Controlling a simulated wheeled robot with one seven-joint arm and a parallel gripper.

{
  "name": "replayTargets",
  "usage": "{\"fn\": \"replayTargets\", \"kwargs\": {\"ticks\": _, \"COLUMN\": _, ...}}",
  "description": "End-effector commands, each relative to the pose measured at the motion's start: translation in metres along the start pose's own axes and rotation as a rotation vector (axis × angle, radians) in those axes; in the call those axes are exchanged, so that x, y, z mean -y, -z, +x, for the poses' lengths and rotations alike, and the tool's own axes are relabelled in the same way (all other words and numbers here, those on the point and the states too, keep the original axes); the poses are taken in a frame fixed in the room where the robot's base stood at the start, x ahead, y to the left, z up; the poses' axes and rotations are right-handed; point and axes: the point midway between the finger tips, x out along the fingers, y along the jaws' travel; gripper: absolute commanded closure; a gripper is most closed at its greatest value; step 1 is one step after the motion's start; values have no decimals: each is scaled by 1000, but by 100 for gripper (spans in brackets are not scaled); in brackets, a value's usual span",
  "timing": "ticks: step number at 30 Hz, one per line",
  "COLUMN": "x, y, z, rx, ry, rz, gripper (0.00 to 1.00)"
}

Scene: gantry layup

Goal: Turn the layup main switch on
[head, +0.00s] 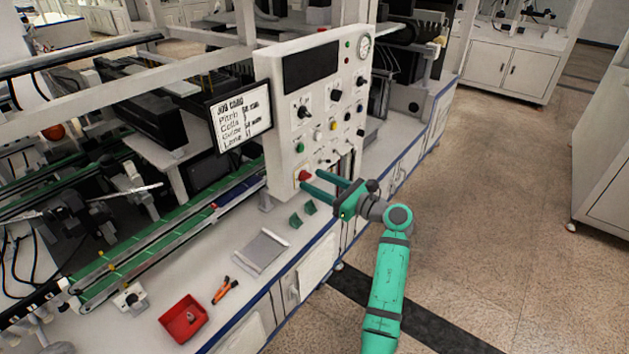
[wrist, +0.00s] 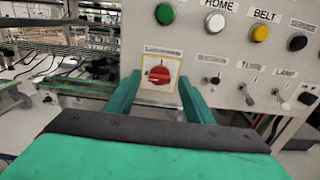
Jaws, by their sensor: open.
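The main switch is a red rotary knob (wrist: 159,75) on a pale yellow-edged plate, low on the white control panel (head: 283,105). The label above it is too small to read surely. In the head view the red knob (head: 304,175) shows at the panel's lower left. My gripper (head: 311,187) is open, its two green fingers pointing at the panel. In the wrist view the fingers (wrist: 158,90) stand on either side of the knob, with a gap on both sides. I cannot tell how near the fingertips are to the panel face.
Green, white and yellow buttons (wrist: 260,33) and several toggles (wrist: 245,94) sit above and right of the knob. A job card screen (head: 242,118) stands left of the panel. A red bin (head: 184,319) and an orange tool (head: 226,289) lie on the bench. Floor at right is clear.

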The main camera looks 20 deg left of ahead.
Motion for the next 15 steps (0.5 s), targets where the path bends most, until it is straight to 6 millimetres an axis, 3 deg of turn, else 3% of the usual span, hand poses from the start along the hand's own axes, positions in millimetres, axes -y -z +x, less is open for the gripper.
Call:
{"fn": "replayTargets", "kwargs": {"ticks": 4, "x": 0, "y": 0, "z": 10, "rx": 0, "ry": 0, "rz": 1, "gripper": 52}}
{"fn": "replayTargets", "kwargs": {"ticks": 13, "x": 0, "y": 0, "z": 12, "rx": 0, "ry": 0, "rz": 0, "gripper": 52}}
{"fn": "replayTargets", "kwargs": {"ticks": 14, "x": 0, "y": 0, "z": 12, "rx": 0, "ry": 0, "rz": 0, "gripper": 54}}
{"fn": "replayTargets", "kwargs": {"ticks": 15, "x": 0, "y": 0, "z": 12, "rx": 0, "ry": 0, "rz": 0, "gripper": 64}}
